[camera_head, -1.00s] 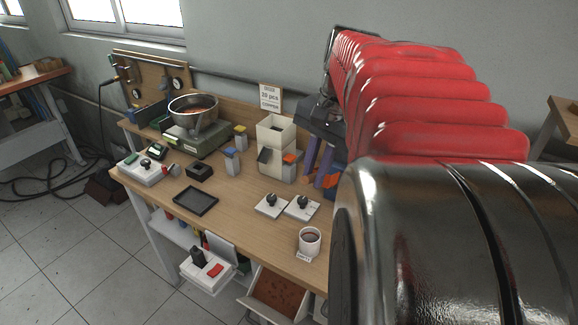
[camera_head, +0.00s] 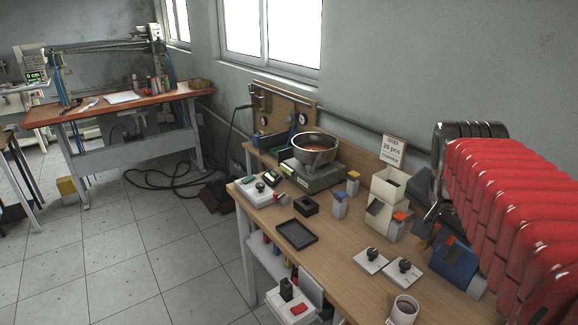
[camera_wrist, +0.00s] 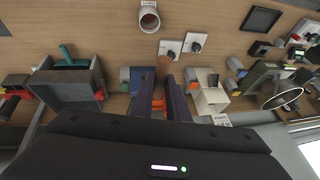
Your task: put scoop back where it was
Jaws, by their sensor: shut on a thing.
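My gripper (camera_wrist: 165,98) points down at the bench in the wrist view, its two dark purple fingers close together. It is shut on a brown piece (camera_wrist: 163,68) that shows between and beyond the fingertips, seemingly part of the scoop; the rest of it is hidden. A blue-grey box (camera_wrist: 139,76) lies beside the fingers, and a blue box also shows at the right of the bench in the head view (camera_head: 456,264). In that view my red-sleeved arm covers the right side, and the fingertips are hard to make out.
On the bench stand a white hopper (camera_head: 384,190), a metal bowl (camera_head: 315,148) on a scale, a black tray (camera_head: 296,234), two knobbed white plates (camera_head: 404,271) and a cup (camera_head: 403,310). A grey bin (camera_wrist: 70,88) with a teal tool stands left in the wrist view.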

